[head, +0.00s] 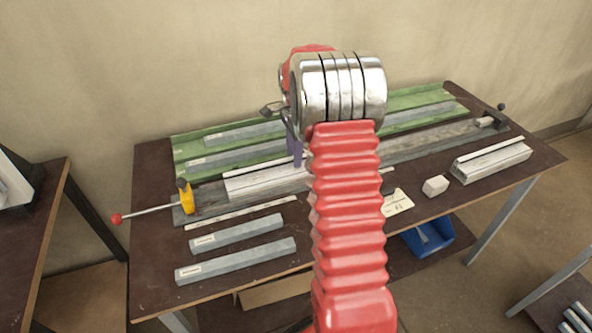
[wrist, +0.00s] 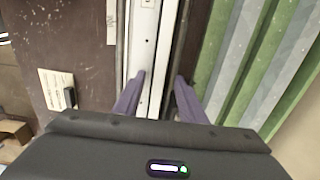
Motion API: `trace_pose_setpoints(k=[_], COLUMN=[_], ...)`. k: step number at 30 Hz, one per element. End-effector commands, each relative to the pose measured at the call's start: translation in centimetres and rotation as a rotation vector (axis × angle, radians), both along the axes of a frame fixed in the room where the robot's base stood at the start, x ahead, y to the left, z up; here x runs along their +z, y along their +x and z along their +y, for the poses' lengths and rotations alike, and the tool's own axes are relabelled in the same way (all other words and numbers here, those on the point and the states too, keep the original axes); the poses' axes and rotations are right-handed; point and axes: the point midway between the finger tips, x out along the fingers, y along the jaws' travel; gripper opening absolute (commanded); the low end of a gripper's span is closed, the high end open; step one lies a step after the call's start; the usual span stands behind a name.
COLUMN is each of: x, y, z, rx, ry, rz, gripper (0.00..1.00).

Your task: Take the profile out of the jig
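The profile (head: 265,181), a pale silver bar, lies in the long grey jig (head: 425,142) on the bench. My arm hides its right part in the head view. At the jig's left end is a yellow clamp (head: 185,196); its rod with a red knob points out left. I cannot tell whether it presses on the profile. In the wrist view my gripper (wrist: 160,80) is open, its two purple fingers apart and pointing at the pale profile (wrist: 146,45). The profile runs between them, with the left fingertip overlapping its edge in the picture. I cannot tell whether they touch.
A green tray (head: 180,150) with several grey bars lies behind the jig. In front are two grey bars (head: 236,261), a paper (head: 397,203), a white block (head: 435,186) and another profile (head: 490,163). A dark knob (head: 501,106) stands at the jig's right end.

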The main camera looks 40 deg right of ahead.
Motion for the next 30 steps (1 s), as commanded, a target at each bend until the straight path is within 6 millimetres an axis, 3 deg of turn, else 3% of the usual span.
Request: trace_pose_setpoints(k=[15,30], x=[-0.03,-0.03], y=[-0.01,0.0], z=[-0.03,-0.04], rx=[-0.001,-0.001], ry=[0.0,0.0], rz=[0.0,-0.001], gripper=[0.38,0.02])
